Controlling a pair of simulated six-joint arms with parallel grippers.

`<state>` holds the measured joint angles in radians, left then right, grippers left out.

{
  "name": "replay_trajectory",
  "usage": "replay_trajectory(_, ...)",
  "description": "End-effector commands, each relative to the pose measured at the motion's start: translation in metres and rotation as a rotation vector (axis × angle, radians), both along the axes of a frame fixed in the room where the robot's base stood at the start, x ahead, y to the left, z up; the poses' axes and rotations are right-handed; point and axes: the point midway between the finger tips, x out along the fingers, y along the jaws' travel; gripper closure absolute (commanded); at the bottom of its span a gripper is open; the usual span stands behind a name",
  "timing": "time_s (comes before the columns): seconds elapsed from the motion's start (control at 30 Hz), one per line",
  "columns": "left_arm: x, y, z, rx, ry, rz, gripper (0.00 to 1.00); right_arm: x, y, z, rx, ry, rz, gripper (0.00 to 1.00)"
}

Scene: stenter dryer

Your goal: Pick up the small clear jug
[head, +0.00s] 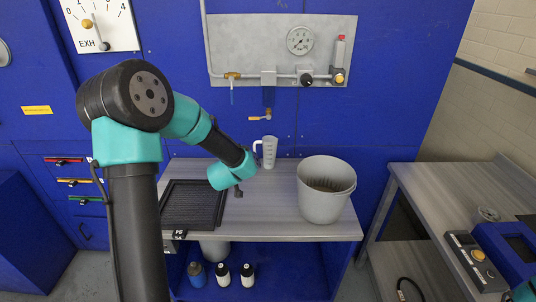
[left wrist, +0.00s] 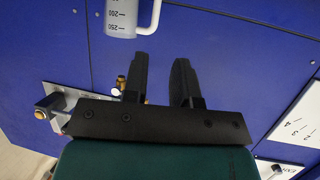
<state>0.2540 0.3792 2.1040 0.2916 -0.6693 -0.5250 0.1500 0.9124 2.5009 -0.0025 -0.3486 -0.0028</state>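The small clear jug (head: 269,151) stands upright on the back of the metal bench in the head view, with its handle on the left side. In the left wrist view, part of the jug (left wrist: 121,14) with volume marks shows at the top edge, cut off by the frame. My left gripper (left wrist: 162,60) is open and empty, with a clear gap between its two dark fingers. The jug is beyond the fingertips, apart from them. In the head view my left wrist is left of the jug, and the fingers cannot be made out clearly. My right gripper is not in view.
A grey bucket (head: 325,205) stands right of the jug. A black ribbed tray (head: 193,205) lies at left. A blue wall with a gauge panel (head: 283,30) and a small tap (head: 262,117) rises behind. Several bottles (head: 222,275) sit on the lower shelf.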

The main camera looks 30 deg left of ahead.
Motion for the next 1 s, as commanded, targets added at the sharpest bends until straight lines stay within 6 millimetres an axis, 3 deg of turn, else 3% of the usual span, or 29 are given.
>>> replay_trajectory(0.23, 0.017, 0.005, -0.008, 0.0, 0.001, -0.001, 0.74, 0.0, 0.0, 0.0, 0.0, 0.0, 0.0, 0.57)
replay_trajectory(0.8, 0.099, 0.033, -0.044, 0.0, 0.001, -0.001, 0.74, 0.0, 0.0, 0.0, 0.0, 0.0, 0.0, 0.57)
replay_trajectory(1.0, 0.107, 0.036, -0.047, 0.001, 0.0, -0.001, 0.74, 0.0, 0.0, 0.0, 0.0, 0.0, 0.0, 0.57)
